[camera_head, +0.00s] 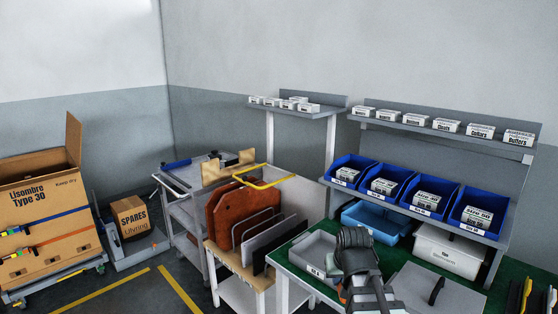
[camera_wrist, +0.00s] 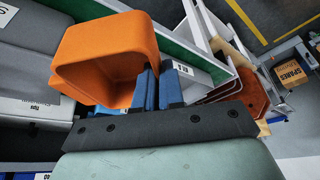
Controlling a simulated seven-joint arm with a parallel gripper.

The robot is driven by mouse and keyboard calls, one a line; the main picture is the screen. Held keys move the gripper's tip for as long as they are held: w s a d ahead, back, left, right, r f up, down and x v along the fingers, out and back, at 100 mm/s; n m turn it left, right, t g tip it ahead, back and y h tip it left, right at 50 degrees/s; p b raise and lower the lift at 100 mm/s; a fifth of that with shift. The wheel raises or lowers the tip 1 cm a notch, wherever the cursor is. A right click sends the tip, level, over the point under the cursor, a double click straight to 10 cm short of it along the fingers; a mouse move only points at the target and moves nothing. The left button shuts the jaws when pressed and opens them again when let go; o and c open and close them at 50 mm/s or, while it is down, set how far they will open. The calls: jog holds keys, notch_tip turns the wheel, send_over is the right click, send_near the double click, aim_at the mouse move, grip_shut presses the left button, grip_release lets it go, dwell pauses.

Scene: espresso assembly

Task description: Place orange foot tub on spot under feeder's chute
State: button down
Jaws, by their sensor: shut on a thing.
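The orange foot tub (camera_wrist: 108,48) is large and near in the wrist view, tilted, with its open side facing the camera. My gripper (camera_wrist: 157,84) has its blue fingers at the tub's right wall and is shut on it. In the head view my gripper's wrist (camera_head: 357,262) is over the green bench, beside a grey bin.
The green bench (camera_head: 286,263) holds a grey open bin (camera_head: 312,252), a blue tray (camera_head: 372,222), a white lidded box (camera_head: 447,252) and a grey panel (camera_head: 436,291). A shelf with blue bins (camera_head: 424,203) stands behind. A rack with brown boards (camera_head: 231,212) is at left.

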jog(key=shift+s+r, duration=0.35)
jog(key=shift+r, duration=0.3)
